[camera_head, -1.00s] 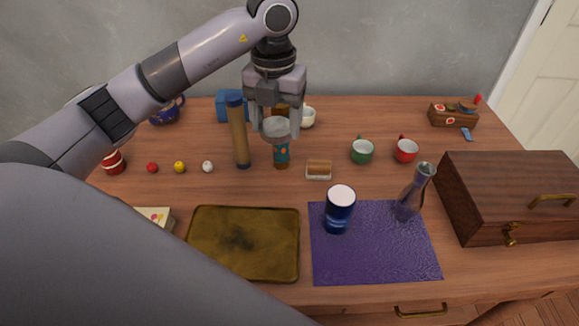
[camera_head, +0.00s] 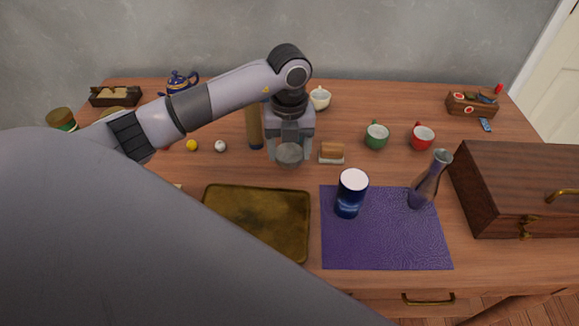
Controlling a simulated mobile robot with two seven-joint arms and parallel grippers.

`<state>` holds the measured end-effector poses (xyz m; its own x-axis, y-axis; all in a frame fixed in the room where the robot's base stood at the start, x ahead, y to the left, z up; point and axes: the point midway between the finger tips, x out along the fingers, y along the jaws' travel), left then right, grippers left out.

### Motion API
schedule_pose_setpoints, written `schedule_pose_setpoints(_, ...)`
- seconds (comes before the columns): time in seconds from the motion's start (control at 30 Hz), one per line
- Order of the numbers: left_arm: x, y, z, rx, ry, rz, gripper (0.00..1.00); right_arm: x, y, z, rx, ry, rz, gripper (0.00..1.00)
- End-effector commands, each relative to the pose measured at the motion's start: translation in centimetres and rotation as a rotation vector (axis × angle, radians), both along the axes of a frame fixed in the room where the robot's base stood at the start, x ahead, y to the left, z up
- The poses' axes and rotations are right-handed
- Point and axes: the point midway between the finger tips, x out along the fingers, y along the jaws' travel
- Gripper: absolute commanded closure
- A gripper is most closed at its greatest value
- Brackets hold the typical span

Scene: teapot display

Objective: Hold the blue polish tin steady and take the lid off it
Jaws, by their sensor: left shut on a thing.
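The blue polish tin (camera_head: 350,198) stands upright on the purple mat (camera_head: 385,245), with a pale, flat-looking top. I cannot tell whether that top is a lid or the tin's contents. My left gripper (camera_head: 289,150) is left of the tin and apart from it. It points down and is shut on a round grey lid-like disc (camera_head: 290,156). My right gripper is not in view, and nothing is holding the tin.
A glass-like vase (camera_head: 428,181) stands on the mat right of the tin. A brass-coloured tray (camera_head: 258,225) lies left of the mat. A wooden case (camera_head: 520,185) fills the right side. Green (camera_head: 376,136) and red (camera_head: 422,137) cups stand behind.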

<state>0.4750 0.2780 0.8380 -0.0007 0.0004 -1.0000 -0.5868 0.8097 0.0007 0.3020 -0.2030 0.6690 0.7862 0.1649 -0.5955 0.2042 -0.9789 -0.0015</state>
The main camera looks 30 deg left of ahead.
Motion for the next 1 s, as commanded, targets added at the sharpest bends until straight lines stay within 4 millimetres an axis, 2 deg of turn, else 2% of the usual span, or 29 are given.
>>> schedule_pose_setpoints(0.1,0.0,0.0,-1.7,-0.001,0.001,0.001,0.71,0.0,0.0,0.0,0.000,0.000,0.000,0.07)
schedule_pose_setpoints(0.33,0.0,0.0,-3.4,0.000,0.001,-0.001,0.71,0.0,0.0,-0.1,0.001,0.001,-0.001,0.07)
schedule_pose_setpoints(0.53,0.0,0.0,-6.3,0.000,0.001,-0.001,0.71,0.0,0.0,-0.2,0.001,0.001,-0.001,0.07)
schedule_pose_setpoints(0.93,0.0,0.0,-6.9,0.001,-0.001,-0.001,0.71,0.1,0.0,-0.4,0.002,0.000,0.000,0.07)
schedule_pose_setpoints(0.97,0.0,0.0,-6.8,0.000,-0.001,-0.001,0.25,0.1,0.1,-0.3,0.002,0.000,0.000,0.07)
schedule_pose_setpoints(1.0,0.0,0.0,-6.8,0.001,-0.001,-0.001,0.12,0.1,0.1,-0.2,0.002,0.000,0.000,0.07)
